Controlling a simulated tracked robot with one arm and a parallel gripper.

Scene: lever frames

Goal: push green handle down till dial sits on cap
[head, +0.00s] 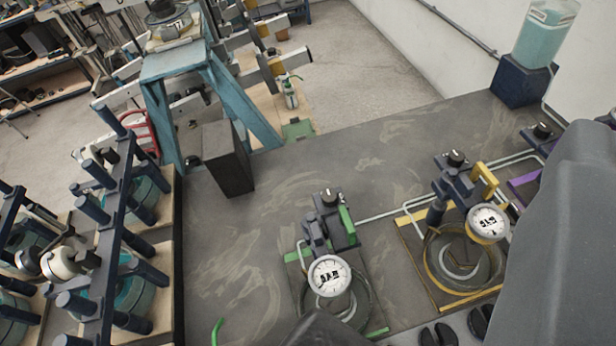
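The green-marked lever frame stands on the dark bench at lower centre. Its green handle (347,222) is a short upright bar beside a dark block with a black knob. A round white dial (329,277) sits at the front of this frame, above a dark round base (358,304). I cannot make out the cap or whether the dial touches it. A large smooth grey shape at the right edge and a dark shape at the bottom centre look like parts of mine.
A similar yellow-marked frame (480,185) with its own dial stands to the right, and a purple piece (524,186) lies beyond it. A dark box (227,160) stands at the back left. A green curved rod (217,332) shows at lower left. The bench left of centre is clear.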

